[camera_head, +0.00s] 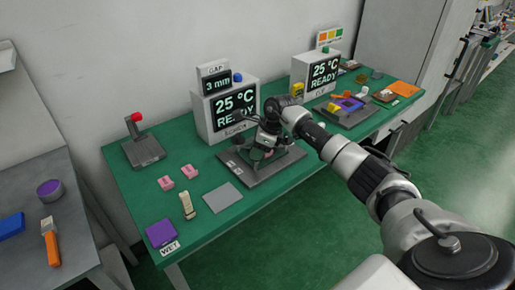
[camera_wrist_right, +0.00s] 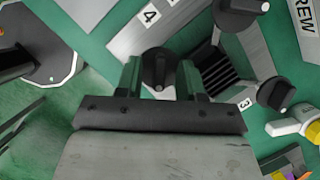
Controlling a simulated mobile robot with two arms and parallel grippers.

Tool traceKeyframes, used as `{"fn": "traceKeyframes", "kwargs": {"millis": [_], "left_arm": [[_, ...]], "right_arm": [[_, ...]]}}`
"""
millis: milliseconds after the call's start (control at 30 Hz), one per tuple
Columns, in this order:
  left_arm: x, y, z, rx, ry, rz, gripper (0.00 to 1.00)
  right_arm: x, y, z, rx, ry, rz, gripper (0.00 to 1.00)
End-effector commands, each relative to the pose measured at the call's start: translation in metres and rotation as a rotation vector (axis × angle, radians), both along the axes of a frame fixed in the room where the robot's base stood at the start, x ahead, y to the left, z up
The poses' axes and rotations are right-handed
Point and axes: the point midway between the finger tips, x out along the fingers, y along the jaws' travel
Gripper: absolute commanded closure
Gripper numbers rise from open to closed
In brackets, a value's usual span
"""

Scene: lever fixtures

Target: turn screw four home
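My right gripper (camera_head: 264,146) is low over a dark fixture plate (camera_head: 284,166) on the green table, in front of the left display box. In the right wrist view, the two fingers of my right gripper (camera_wrist_right: 159,78) stand on either side of a black knob with a white mark (camera_wrist_right: 158,66). Whether they press on it is unclear. A label "4" (camera_wrist_right: 149,15) is just above this knob. Another black knob (camera_wrist_right: 276,93) is to the right, near a label "3" (camera_wrist_right: 245,103). A third knob (camera_wrist_right: 239,12) is at the top. My left gripper is not in view.
A left display box (camera_head: 226,108) stands behind the fixture and a right one (camera_head: 315,73) farther along. A red-knobbed lever (camera_head: 135,125), pink pieces (camera_head: 166,183), a grey plate (camera_head: 223,197) and a purple block (camera_head: 160,233) lie to the left. A grey side table (camera_head: 85,215) stands at far left.

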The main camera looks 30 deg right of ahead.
Motion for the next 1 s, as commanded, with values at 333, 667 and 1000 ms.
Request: {"fn": "traceKeyframes", "kwargs": {"millis": [333,667,1000], "left_arm": [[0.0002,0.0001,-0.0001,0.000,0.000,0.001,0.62],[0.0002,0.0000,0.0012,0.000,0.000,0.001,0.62],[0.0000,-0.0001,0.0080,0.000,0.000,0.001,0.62]], "right_arm": [[-0.0001,-0.0003,0.0004,0.000,0.000,0.000,1.00],[-0.0003,-0.0005,0.0013,-0.001,0.000,-0.030,1.00],[-0.0008,-0.0003,0.0028,-0.003,-0.003,-0.234,1.00]]}}
